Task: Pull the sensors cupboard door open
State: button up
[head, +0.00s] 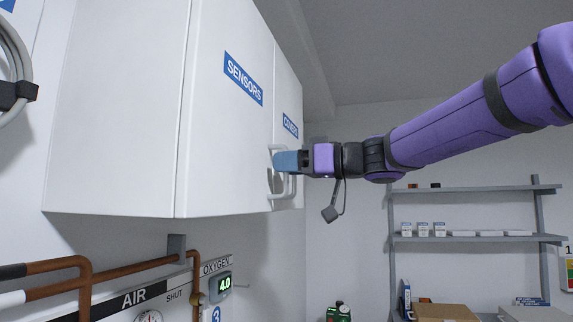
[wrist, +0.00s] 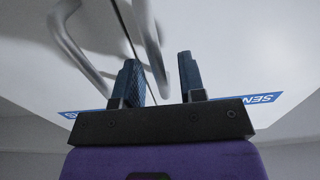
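The sensors cupboard door (head: 228,120) is white with a blue SENSORS label (head: 243,79). It looks closed, level with the door to its right. In the wrist view, its light bar handle (wrist: 150,42) stands beside the door seam, on the side of the SENSORS label. My gripper (head: 286,161) is at the handles in the head view and hides part of them. In the wrist view my gripper (wrist: 160,80) is open, its two blue fingers apart.
The neighbouring door (head: 288,95) has a blue label and its own handle (wrist: 75,42), close left of my fingers in the wrist view. Below the cupboard run copper pipes (head: 130,276) and an oxygen display (head: 221,284). Shelves (head: 475,239) stand at the right.

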jog(key=shift+a, duration=0.15)
jog(key=shift+c, duration=0.4)
grip_shut()
